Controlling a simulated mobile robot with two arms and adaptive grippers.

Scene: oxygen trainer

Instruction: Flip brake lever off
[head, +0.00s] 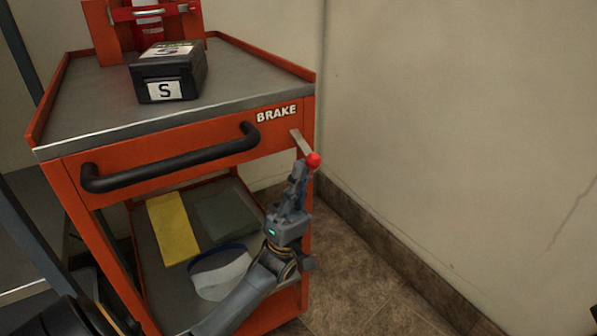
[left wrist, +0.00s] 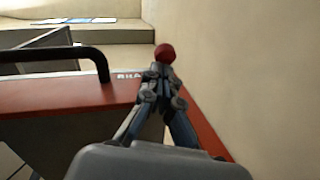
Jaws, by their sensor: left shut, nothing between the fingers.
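The brake lever (head: 301,143) is a flat metal bar with a red ball knob (head: 313,160), on the cart's front panel just right of the white BRAKE label (head: 276,113). It slants down to the right, knob end lowest. My left gripper (head: 300,170) is shut and empty, just below and left of the knob. In the left wrist view, the red knob (left wrist: 165,53) shows just beyond the closed fingertips (left wrist: 159,72). I cannot tell whether they touch it. The metal bar is hidden there. My right gripper is not in view.
The orange cart (head: 70,172) has a black handle (head: 170,164) left of the lever. A black box marked S (head: 188,78) sits on top. A yellow item (head: 173,229) lies on the lower shelf. A wall (head: 450,120) stands close on the right.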

